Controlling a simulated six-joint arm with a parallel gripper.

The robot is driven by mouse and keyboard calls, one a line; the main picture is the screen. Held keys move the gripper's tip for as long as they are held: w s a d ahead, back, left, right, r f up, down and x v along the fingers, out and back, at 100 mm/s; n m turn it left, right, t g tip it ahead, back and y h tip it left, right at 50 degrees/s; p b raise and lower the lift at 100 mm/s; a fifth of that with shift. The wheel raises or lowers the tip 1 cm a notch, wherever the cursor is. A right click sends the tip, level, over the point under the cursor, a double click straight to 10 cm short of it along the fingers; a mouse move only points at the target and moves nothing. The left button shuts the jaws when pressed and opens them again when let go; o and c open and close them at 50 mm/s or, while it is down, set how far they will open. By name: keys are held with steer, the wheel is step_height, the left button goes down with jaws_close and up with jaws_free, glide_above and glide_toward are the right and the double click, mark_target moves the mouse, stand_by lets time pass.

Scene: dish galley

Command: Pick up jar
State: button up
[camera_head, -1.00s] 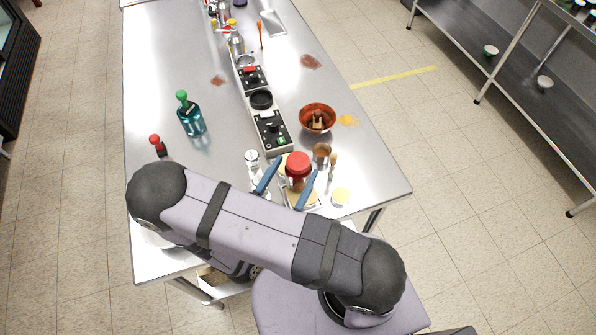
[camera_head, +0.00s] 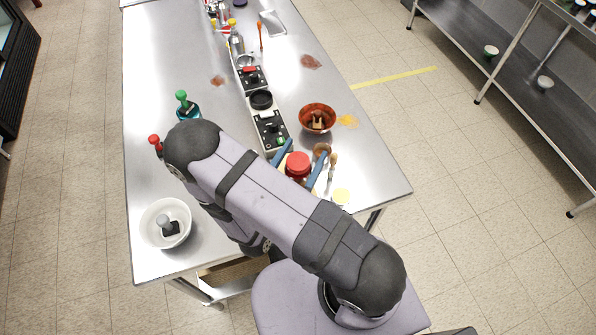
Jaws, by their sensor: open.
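A jar with a red lid (camera_head: 298,164) stands near the front of the steel table, close to my arm. Its lower body is partly hidden by my arm. My gripper (camera_head: 299,157) is open, with one blue finger on the left side of the jar and the other on its right. I cannot tell whether the fingers touch it.
A copper-coloured cup (camera_head: 321,150) and a brush-like tool (camera_head: 333,160) are close on the right. A red-brown bowl (camera_head: 317,118) stands behind them. A burner unit (camera_head: 270,128) is behind the jar. A white bowl (camera_head: 153,232) holding a grey-topped item is at front left. A green-capped bottle (camera_head: 182,97) is partly hidden by my arm.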

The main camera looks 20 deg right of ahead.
steer(key=shift+w+d, duration=0.35)
steer(key=c, duration=1.6)
steer(key=shift+r, duration=0.15)
steer(key=shift+r+b, duration=0.7)
steer(key=shift+r, duration=4.2)
